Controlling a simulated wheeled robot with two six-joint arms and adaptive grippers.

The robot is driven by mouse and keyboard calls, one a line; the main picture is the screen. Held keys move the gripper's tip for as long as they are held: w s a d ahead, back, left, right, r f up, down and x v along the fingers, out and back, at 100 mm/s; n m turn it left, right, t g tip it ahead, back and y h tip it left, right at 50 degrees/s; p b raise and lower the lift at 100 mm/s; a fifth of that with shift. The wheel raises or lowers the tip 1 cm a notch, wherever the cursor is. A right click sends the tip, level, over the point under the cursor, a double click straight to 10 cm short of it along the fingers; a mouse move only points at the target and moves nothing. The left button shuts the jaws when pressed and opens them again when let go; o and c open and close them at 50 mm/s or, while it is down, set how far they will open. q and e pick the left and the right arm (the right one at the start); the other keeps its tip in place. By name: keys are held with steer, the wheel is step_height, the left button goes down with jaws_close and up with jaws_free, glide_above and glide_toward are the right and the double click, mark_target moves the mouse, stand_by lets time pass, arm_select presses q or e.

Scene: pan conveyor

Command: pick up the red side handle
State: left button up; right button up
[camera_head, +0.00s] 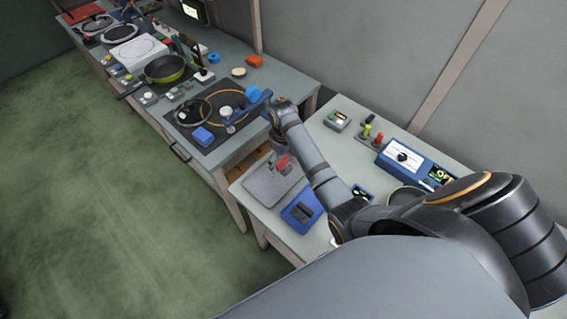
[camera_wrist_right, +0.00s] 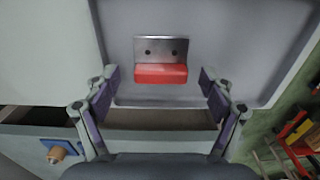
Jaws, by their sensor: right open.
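The red side handle (camera_wrist_right: 160,73) sits on a grey metal bracket with two dark holes, on the grey tray (camera_wrist_right: 220,30) in the right wrist view. In the head view the handle (camera_head: 283,162) shows at the far edge of the tray (camera_head: 264,187), on the near table. My right gripper (camera_wrist_right: 159,82) is open, with one finger on each side of the handle in the wrist view. The handle appears ahead of the fingers; I cannot tell how far, and I see no contact. In the head view its fingers are hard to make out. My left gripper is not in view.
A blue block with a dark part (camera_head: 302,212) lies beside the tray. A blue control box (camera_head: 405,158) and a small grey box (camera_head: 337,120) stand farther right. Open floor (camera_head: 120,190) lies left.

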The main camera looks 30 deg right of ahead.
steer(key=c, duration=1.3)
steer(key=shift+o, duration=0.2)
